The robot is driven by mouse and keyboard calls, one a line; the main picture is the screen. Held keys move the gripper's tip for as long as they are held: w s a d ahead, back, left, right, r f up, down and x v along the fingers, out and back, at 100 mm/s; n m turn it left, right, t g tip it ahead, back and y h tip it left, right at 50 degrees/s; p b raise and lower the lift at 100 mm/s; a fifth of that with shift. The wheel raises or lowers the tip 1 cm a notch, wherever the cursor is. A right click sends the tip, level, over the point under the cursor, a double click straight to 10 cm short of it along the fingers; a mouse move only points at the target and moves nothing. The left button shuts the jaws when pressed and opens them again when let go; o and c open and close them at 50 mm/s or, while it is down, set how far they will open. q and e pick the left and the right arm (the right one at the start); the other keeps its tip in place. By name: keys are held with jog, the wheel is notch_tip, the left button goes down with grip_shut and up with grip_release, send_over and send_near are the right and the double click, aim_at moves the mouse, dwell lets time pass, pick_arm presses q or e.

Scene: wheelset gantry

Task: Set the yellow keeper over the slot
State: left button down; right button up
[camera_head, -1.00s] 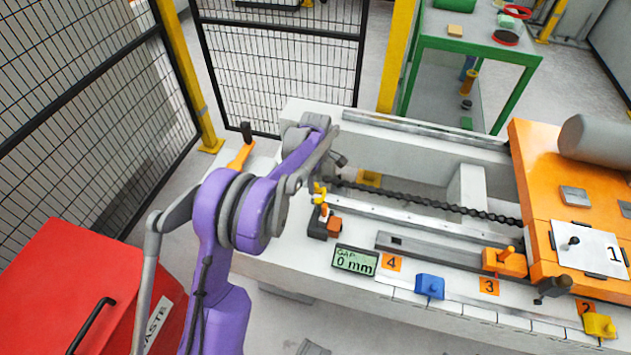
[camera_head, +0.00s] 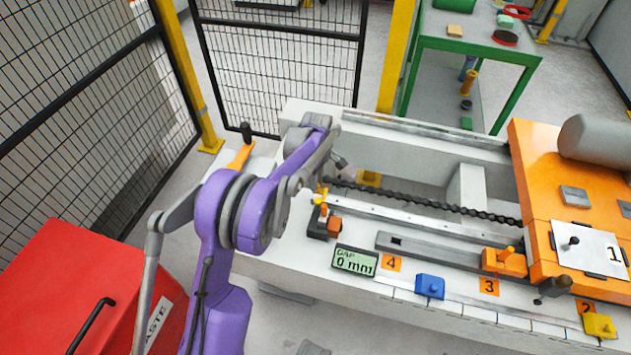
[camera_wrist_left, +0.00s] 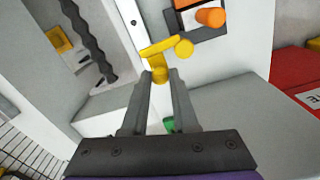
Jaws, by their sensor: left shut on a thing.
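The yellow keeper (camera_head: 320,197) shows at the end of my left arm, above the near left part of the bench. In the left wrist view, the keeper (camera_wrist_left: 158,48) has a bar and a round knob, with a yellow stub between my left fingertips (camera_wrist_left: 160,80). My left gripper is shut on it. In the head view my arm hides the fingers. A grey bar (camera_head: 430,252) with a small dark square opening lies on the bench to the right; I cannot tell if that opening is the slot. My right gripper is out of view.
A dark block with an orange knob (camera_head: 333,225) stands close beside the keeper. A gap display (camera_head: 355,261) reads 0 mm. A blue block (camera_head: 430,286), an orange block (camera_head: 504,262) and another yellow block (camera_head: 599,326) sit to the right. A red waste bin (camera_head: 75,285) stands left.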

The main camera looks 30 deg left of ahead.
pick_arm(q)
jog(key=m, duration=0.1)
jog(key=d+m, duration=0.1)
jog(key=m, duration=0.3)
jog(key=shift+w+d, duration=0.35)
jog(key=shift+d, duration=0.05)
jog(key=shift+s+d+m, duration=0.3)
jog(key=shift+d+m, duration=0.4)
jog(key=shift+m, duration=1.55)
jog(key=shift+s+d+m, duration=0.35)
jog(key=shift+d+m, duration=0.35)
jog(key=shift+m, duration=1.6)
jog(key=shift+s+d+m, duration=0.3)
jog(key=shift+d+m, duration=0.4)
jog(key=shift+m, duration=1.55)
jog(key=c, duration=0.7)
grip_release()
notch_tip(320, 180, up, 11)
jog(key=shift+f+p, duration=0.1)
jog(key=shift+p, duration=0.85)
